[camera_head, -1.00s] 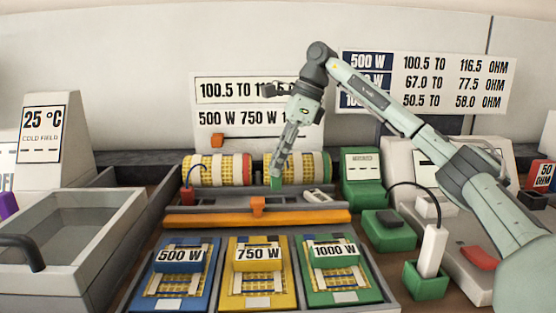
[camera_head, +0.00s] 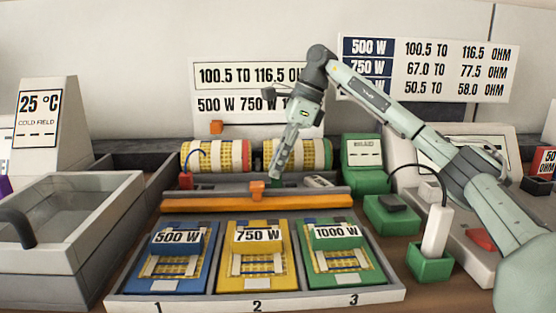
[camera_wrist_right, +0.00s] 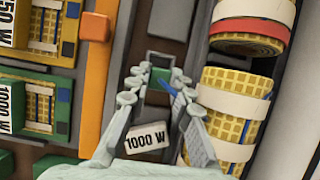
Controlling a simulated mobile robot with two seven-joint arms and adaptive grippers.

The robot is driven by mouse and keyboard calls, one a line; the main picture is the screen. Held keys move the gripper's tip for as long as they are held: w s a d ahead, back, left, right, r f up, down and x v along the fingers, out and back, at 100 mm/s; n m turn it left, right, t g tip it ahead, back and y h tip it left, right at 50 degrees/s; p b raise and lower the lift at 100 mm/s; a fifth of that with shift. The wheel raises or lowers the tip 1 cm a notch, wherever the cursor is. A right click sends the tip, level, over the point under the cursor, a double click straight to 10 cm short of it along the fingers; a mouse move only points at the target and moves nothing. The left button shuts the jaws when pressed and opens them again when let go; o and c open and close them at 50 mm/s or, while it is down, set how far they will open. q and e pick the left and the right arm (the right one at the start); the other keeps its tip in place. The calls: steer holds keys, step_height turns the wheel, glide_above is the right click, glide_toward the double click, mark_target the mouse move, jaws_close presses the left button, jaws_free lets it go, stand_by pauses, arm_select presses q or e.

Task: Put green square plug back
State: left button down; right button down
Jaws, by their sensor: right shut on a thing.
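The green square plug (camera_wrist_right: 159,79) is between the fingertips of my right gripper (camera_wrist_right: 158,82) in the wrist view, just in front of a grey block with a dark face (camera_wrist_right: 161,58). In the head view my right gripper (camera_head: 276,178) points down behind the orange bar, beside the yellow mesh rolls, and only a little green shows at its tips. I cannot tell whether the plug touches the surface below or sits in a socket. A blue wire (camera_wrist_right: 178,104) runs beside the fingers. My left gripper is out of view.
A 1000 W tag (camera_head: 318,181) lies right of the gripper. Mesh rolls (camera_head: 297,153) stand close behind. The orange bar (camera_head: 210,203) and a tray (camera_head: 380,299) with blue, yellow and green panels are in front. A green meter (camera_head: 363,160) stands to the right.

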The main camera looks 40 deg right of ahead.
steer(key=shift+f, duration=0.25)
steer(key=c, duration=1.3)
jaws_free()
steer(key=v, duration=1.2)
steer(key=shift+s, duration=0.1)
